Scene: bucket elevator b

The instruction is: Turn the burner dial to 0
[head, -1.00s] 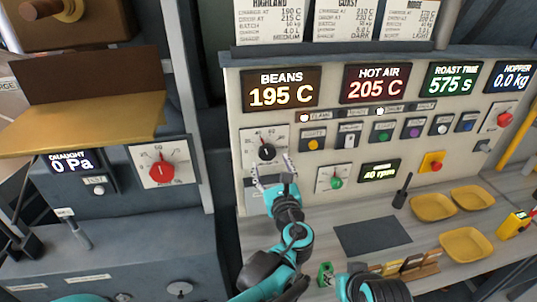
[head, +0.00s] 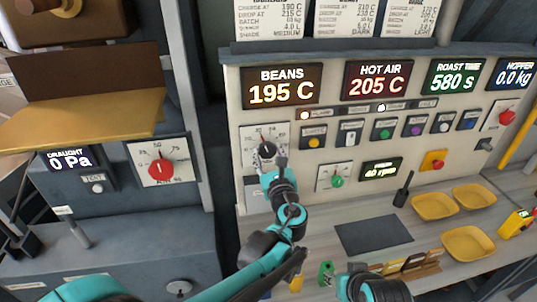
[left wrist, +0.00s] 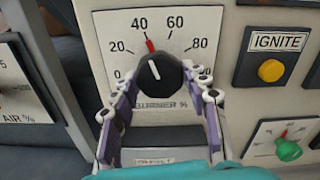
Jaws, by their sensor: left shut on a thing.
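The burner dial (head: 266,149) is a black knob on a white scale plate on the cream panel. The left wrist view shows the knob (left wrist: 158,75) close up, with its white line and red mark pointing up and slightly left, between 40 and 60 and nearer 40. The 0 is at the scale's lower left. My left gripper (left wrist: 158,82) has its purple fingers on either side of the knob and is shut on it. In the head view the left gripper (head: 268,166) partly covers the plate's lower part. Only part of my right arm shows at the bottom edge.
The yellow IGNITE button (left wrist: 271,70) sits right of the dial. A green knob (head: 337,182) is below right, and a red AIR knob (head: 161,169) is on the left cabinet. Yellow trays (head: 434,206) and a dark mat (head: 373,235) lie on the counter.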

